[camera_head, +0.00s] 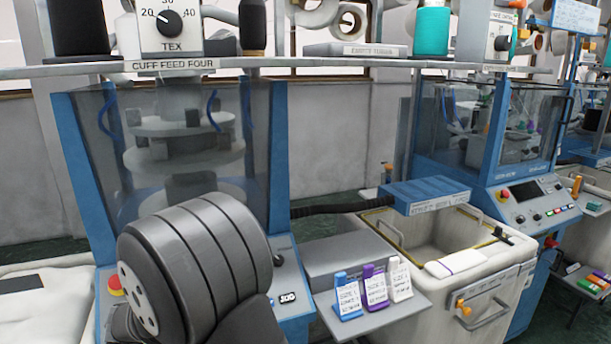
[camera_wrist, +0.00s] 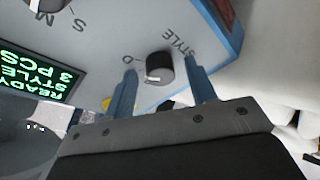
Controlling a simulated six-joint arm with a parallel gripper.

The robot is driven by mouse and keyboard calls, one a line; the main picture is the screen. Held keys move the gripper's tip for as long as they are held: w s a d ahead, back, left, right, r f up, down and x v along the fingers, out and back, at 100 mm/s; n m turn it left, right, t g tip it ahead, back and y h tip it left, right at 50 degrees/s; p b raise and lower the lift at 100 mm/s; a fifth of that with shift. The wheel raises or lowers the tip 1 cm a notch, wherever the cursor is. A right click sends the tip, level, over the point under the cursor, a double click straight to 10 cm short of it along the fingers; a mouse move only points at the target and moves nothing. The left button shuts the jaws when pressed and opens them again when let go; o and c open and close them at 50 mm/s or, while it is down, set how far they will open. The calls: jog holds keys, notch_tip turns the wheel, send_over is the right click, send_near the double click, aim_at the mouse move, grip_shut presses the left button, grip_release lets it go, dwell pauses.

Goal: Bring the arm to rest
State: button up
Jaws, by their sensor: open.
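My gripper (camera_wrist: 161,78) shows in the wrist view, its two blue fingers apart. A black knob (camera_wrist: 158,68) with a white mark, on a grey panel (camera_wrist: 120,40) beside the word STYLE, appears between the fingertips. The fingers show no contact with it, and how far off they are in depth I cannot tell. Nothing is held. In the head view my dark grey arm link stands before the left blue-framed machine (camera_head: 75,150) and hides much of its front panel. My gripper is hidden there.
A lit display (camera_wrist: 38,75) reads READY, STYLE, 3 PCS. In the head view, blue, purple and white label stands (camera_head: 347,297) sit on a small shelf right of my arm. A white bin (camera_head: 480,300) stands beyond, under a blue chute (camera_head: 425,193). A feed dial (camera_head: 168,20) is above.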

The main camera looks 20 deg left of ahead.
jog(key=shift+r+n+g+h, duration=0.1)
jog(key=shift+n+g+h, duration=0.35)
jog(key=shift+n, duration=1.65)
